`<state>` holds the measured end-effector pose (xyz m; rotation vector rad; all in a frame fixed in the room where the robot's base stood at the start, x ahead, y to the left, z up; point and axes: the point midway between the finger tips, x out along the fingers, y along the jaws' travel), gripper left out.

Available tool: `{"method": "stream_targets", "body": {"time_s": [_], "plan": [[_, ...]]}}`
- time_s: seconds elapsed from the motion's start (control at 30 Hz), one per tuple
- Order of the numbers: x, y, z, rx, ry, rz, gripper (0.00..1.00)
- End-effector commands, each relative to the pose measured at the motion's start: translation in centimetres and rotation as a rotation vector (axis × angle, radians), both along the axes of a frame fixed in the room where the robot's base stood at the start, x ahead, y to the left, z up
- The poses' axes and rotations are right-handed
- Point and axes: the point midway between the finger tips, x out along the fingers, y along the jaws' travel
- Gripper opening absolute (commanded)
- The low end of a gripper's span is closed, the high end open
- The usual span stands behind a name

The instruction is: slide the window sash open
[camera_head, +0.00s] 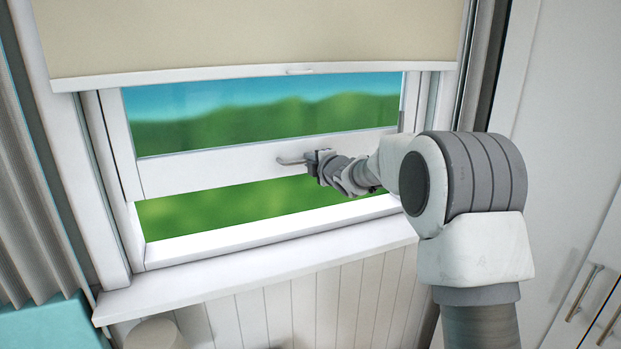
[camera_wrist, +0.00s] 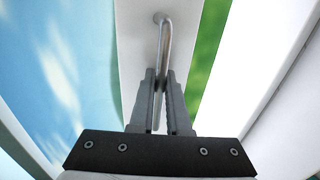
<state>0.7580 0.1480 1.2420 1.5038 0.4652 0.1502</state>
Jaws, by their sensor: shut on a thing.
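The white window sash (camera_head: 215,169) is raised within its frame. An open gap showing green lies between its bottom rail and the sill. A metal bar handle (camera_head: 289,162) is fixed to the bottom rail. My gripper (camera_head: 312,162) is at the right part of this handle, with my arm reaching in from the right. In the wrist view, the fingers of my gripper (camera_wrist: 161,100) are closed around the handle (camera_wrist: 166,42). The handle's far end meets the white rail (camera_wrist: 137,45).
A beige roller blind (camera_head: 250,35) hangs over the upper window. The white sill (camera_head: 260,265) below is clear. A grey curtain (camera_head: 35,190) hangs at left, above a teal surface (camera_head: 50,325). A white cabinet with bar handles (camera_head: 584,292) stands at right.

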Motion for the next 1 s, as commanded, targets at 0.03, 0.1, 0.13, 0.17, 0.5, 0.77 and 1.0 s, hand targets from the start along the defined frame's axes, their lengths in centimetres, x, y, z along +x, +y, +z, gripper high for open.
{"method": "stream_targets", "body": {"time_s": [0.03, 0.1, 0.13, 0.17, 0.5, 0.77, 1.0], "plan": [[0.1, -0.1, 2.8, 0.001, -0.009, -0.001, 0.00], [0.0, -0.1, 4.5, 0.001, -0.007, -0.001, 0.00], [0.0, -0.1, 5.1, 0.001, -0.007, -0.001, 0.00], [0.0, -0.1, 5.8, 0.002, -0.007, -0.001, 0.00], [0.0, -0.1, 10.6, 0.002, -0.005, 0.000, 0.00], [0.0, 0.0, 11.4, 0.001, -0.004, 0.000, 0.00], [0.0, 0.0, 11.4, 0.001, -0.004, 0.000, 0.00]]}}
